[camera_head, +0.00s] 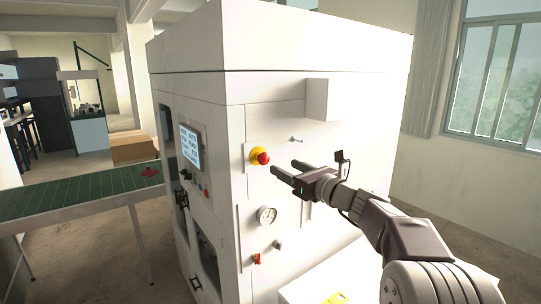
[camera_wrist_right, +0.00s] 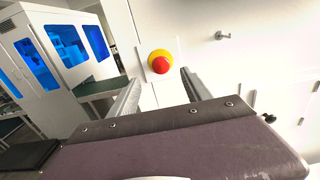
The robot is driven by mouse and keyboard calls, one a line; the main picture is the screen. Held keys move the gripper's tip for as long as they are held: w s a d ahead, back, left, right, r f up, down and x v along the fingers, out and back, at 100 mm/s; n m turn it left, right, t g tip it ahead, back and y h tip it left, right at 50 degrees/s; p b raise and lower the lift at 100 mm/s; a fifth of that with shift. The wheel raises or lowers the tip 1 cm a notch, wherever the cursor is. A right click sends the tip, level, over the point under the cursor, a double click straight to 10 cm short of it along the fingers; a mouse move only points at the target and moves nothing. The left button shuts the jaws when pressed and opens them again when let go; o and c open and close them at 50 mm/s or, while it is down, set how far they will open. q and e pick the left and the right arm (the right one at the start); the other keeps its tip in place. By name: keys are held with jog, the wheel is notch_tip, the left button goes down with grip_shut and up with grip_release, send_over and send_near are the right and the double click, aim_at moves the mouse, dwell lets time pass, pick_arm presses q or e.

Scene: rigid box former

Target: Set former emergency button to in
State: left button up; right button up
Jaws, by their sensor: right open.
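The emergency button (camera_head: 263,158) is a red mushroom head on a yellow base, on the white side of the box former (camera_head: 290,110). In the right wrist view the button (camera_wrist_right: 160,64) shows near the top middle, just beyond and between the fingers. My right gripper (camera_head: 283,168) is open and empty, its fingertips pointing at the button from the right and a little lower. The fingers look apart from the button. Whether the button is in or out cannot be told. My left gripper is not in view.
A pressure gauge (camera_head: 267,215), a small red valve (camera_head: 257,259) and a metal knob (camera_head: 296,139) stick out from the same panel. A control screen (camera_head: 190,146) is on the adjoining face. A green conveyor (camera_head: 80,193) runs in from the left.

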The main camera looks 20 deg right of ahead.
aim_at(266, 159)
jog(key=p+x, duration=0.4)
jog(key=x, duration=0.5)
jog(key=shift+w+d+f, duration=0.1)
jog(key=shift+w+f, duration=0.1)
jog(key=shift+w, duration=0.05)
jog(key=shift+s, duration=0.1)
grip_shut()
dwell(0.8)
